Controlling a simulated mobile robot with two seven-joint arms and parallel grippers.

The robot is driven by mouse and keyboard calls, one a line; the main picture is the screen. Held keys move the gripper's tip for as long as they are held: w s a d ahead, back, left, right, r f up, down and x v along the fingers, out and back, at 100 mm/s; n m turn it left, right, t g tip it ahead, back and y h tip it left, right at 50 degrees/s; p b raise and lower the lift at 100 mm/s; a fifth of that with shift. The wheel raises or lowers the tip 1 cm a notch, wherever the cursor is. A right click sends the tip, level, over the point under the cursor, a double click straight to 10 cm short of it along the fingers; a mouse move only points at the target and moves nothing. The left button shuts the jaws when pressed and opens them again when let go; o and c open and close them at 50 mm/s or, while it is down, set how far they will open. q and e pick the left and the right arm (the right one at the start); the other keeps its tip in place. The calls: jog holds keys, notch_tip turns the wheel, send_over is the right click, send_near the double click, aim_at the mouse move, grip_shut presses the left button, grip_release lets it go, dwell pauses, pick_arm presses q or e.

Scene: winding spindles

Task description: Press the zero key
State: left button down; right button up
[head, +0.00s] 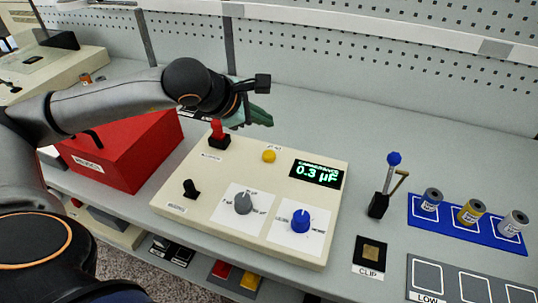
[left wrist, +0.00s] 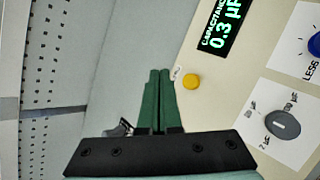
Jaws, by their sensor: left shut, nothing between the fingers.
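The zero key is a round yellow button (head: 268,156) on the upper part of a cream meter box (head: 175,175). Its small label is hard to read. It also shows in the left wrist view (left wrist: 191,81), just right of the fingertips. My left gripper (head: 268,119) has green fingers that are shut and empty. In the head view it is above and behind the button, apart from it. In the left wrist view the closed fingers (left wrist: 160,72) point alongside the box's edge. The display (head: 316,173) reads 0.3 µF. My right gripper is not in view.
A red switch (head: 218,130) stands under my left wrist. The box also has a black lever (head: 190,188), a grey knob (head: 243,204) and a blue knob (head: 300,220). A red bin (head: 125,155) is at left; a blue tray (head: 465,225) with spools is at right.

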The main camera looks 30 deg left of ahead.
pick_arm(q)
jog(key=b, duration=0.3)
send_over(264, 156)
notch_tip(264, 156, down, 6)
jog(key=shift+r, duration=0.25)
jog(key=shift+f+b, duration=0.5)
jog(key=shift+b, duration=0.1)
jog(key=shift+f, duration=0.15)
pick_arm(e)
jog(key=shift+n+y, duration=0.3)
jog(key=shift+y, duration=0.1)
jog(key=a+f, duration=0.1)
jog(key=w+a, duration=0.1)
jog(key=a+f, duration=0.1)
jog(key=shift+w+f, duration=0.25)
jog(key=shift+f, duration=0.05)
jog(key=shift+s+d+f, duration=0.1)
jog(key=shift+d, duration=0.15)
pick_arm(q)
jog(key=shift+b, duration=0.3)
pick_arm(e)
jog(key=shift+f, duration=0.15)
pick_arm(q)
jog(key=shift+f+b, duration=0.4)
jog(key=shift+b, duration=0.3)
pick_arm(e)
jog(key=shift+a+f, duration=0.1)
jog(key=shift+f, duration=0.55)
